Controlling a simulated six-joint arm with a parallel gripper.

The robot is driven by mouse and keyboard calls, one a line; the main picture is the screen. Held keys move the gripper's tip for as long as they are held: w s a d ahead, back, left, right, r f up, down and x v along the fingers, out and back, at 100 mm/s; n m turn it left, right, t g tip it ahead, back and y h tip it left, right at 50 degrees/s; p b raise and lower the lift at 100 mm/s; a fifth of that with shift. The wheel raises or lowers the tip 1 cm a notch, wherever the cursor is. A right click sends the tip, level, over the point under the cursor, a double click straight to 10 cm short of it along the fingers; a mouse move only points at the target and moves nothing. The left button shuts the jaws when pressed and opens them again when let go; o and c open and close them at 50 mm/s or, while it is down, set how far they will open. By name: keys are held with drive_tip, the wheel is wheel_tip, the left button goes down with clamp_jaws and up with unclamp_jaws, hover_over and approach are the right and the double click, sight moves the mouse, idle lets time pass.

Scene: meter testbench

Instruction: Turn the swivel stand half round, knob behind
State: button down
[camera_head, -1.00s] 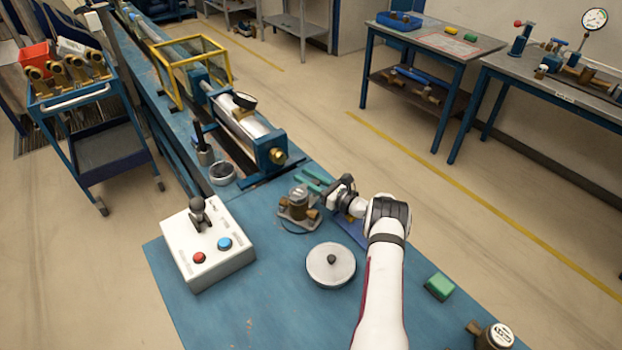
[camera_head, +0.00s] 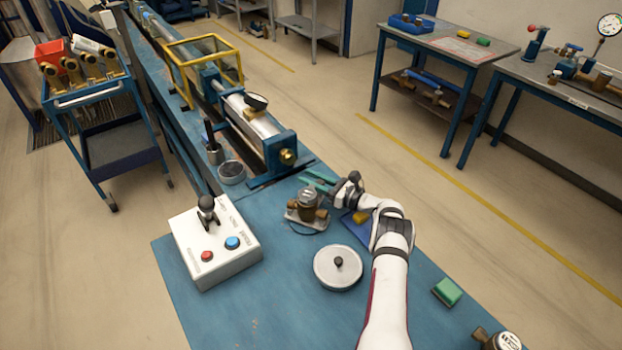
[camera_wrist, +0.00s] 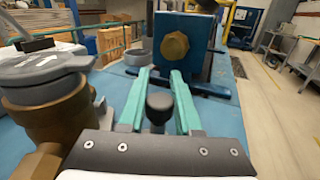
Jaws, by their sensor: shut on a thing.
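The swivel stand (camera_head: 292,216) carries a brass meter with a grey lid (camera_head: 307,199) on the blue bench. In the wrist view, the meter (camera_wrist: 50,105) is close on the left. My gripper (camera_head: 317,181) reaches in behind the meter from the right, its long green fingers pointing left. In the wrist view, my gripper (camera_wrist: 160,78) is shut on a black knob (camera_wrist: 159,104) that stands between the green fingers. In the head view the knob is hidden by the meter and gripper.
A white control box (camera_head: 215,250) stands left. The clamp end with a brass plug (camera_head: 288,157) is just beyond the fingers. A blue mat (camera_head: 355,233) and a green block (camera_head: 447,291) lie right.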

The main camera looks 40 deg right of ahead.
drive_tip(key=c, duration=0.6)
unclamp_jaws()
drive_tip(key=v, duration=1.5)
drive_tip(key=shift+s+d, duration=0.15)
drive_tip(key=shift+s, duration=0.35)
drive_tip(key=c, duration=0.3)
drive_tip(key=s+a+m+h, duration=0.1)
drive_tip(key=s, duration=0.1)
drive_tip(key=s+a+m+h, duration=0.1)
drive_tip(key=s+h, duration=0.1)
drive_tip(key=s+a+m+t+h, duration=0.1)
drive_tip(key=s+h, duration=0.1)
drive_tip(key=shift+a+r, duration=0.1)
drive_tip(key=shift+r, duration=0.05)
clamp_jaws()
drive_tip(key=shift+a+h, duration=0.1)
drive_tip(key=shift+h, duration=0.2)
drive_tip(key=w, duration=0.9)
drive_tip(key=w+a, duration=0.1)
drive_tip(key=w, duration=0.3)
drive_tip(key=shift+w+f, duration=0.3)
drive_tip(key=shift+w, duration=0.05)
